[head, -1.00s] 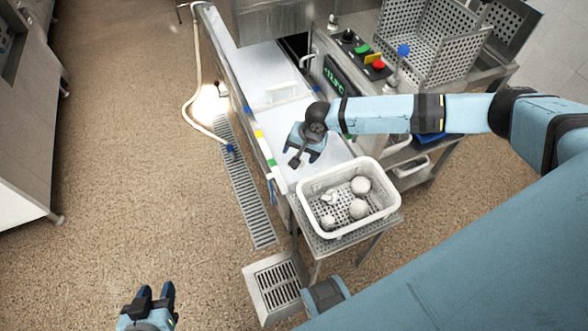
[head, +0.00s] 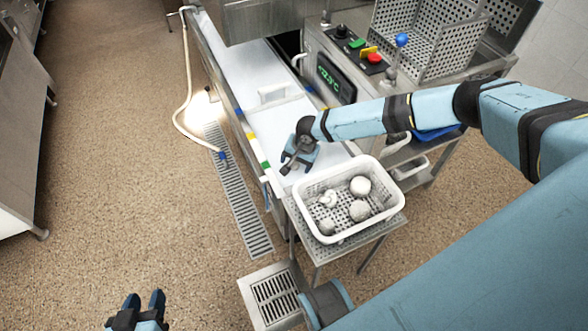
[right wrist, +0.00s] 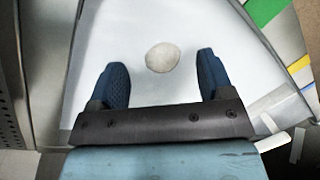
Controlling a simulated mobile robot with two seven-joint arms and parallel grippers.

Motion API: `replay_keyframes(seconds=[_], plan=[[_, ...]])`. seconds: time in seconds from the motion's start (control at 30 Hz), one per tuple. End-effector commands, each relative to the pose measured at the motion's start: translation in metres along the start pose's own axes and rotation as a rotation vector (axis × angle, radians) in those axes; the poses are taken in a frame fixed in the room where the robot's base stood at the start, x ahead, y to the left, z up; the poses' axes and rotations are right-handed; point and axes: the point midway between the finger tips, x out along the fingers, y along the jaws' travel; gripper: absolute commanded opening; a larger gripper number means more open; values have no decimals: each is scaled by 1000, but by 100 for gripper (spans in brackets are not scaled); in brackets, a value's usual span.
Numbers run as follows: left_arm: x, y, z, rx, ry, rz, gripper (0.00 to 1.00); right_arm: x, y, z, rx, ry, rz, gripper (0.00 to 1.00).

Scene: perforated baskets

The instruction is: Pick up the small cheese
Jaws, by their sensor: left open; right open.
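A round, pale small cheese (right wrist: 162,57) lies on the white surface in the right wrist view. It sits between the lines of my right gripper's two blue fingers (right wrist: 158,75), a little beyond their tips, with a gap on each side. In the head view my right gripper (head: 297,166) is over the near end of the white worktop (head: 232,68) and hides the cheese. The right gripper is open and empty. My left gripper (head: 143,299) is open and empty over the floor at the bottom left.
A white perforated basket (head: 312,226) with several pale round pieces stands on a metal stand, close to my right gripper. A control panel (head: 365,56) and metal baskets (head: 425,38) are behind my right arm. A hose (head: 177,95) runs along the worktop's left.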

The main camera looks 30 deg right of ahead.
Motion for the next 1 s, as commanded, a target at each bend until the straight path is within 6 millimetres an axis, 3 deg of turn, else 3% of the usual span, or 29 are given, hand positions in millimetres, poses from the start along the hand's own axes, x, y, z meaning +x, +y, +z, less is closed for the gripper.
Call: replay_keyframes(seconds=[0.03,0.2,0.47,0.57,0.7,1.0], plan=[[3,0,6,-3,4,3,43,13,0,-3,-1,2,1,74],[3,1,2,-7,19,10,43,31,0,-3,-1,1,1,74],[1,2,-3,-6,28,11,43,33,0,-3,-1,0,0,74],[1,2,-2,-5,25,11,43,33,0,-3,-1,0,0,55],[2,2,-1,-5,23,11,43,33,0,-3,-1,0,1,23],[2,1,0,-5,21,10,43,31,0,-3,0,0,0,20]])
